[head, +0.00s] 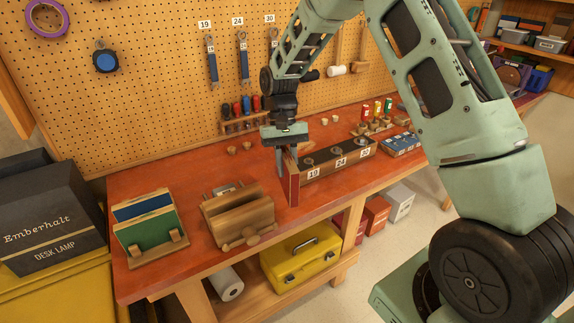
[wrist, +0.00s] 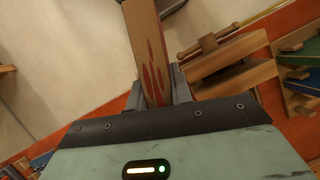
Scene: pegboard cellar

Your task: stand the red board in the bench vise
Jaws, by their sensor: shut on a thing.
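The red board (head: 291,186) is held upright, seen nearly edge-on, near the front edge of the bench. In the wrist view its tan face with red marks (wrist: 147,45) rises between the fingers. My gripper (head: 284,160) points down and is shut on the board's upper end; the fingers also show in the wrist view (wrist: 161,85). The wooden bench vise (head: 238,212) stands to the left of the board, apart from it, with its handle at the front. The vise also shows right of the fingers in the wrist view (wrist: 225,65). Nothing shows between its jaws.
A rack (head: 172,252) with a blue and a green board stands left of the vise. A wooden tray (head: 340,168) labelled 19, 24 and 30 lies just right of the held board. Screwdrivers (head: 242,106) stand behind at the pegboard. Bare bench (head: 195,185) shows between rack and vise.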

